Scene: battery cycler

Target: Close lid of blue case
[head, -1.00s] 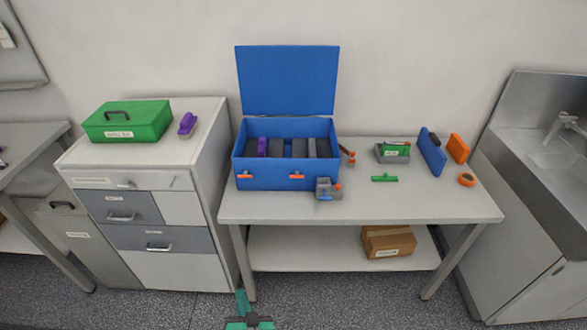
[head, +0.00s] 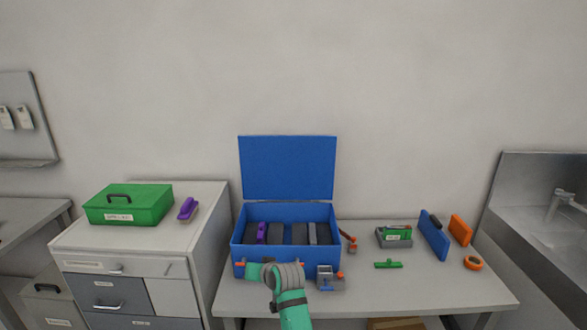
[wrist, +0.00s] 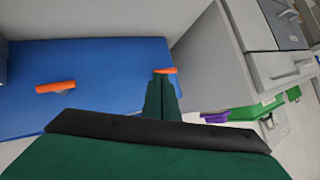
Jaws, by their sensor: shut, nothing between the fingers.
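The blue case (head: 323,245) stands on the table with its lid (head: 287,168) raised upright at the back. Inside it are several dark blocks and a purple item (head: 262,232). My gripper (head: 249,271) is shut and empty in front of the case's front wall, below the rim, pointing left. It covers part of that wall. In the wrist view my shut fingers (wrist: 162,92) are near one orange latch (wrist: 166,71) on the blue front. A second orange latch (wrist: 55,87) shows to the left. Whether I touch the case cannot be told.
A grey device (head: 328,280) stands close to the case's right front. A green box (head: 128,203) and a purple brush (head: 188,208) are on the cabinet at left. A green-topped device (head: 394,236), blue panel (head: 432,237) and orange tape (head: 473,263) stand at right.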

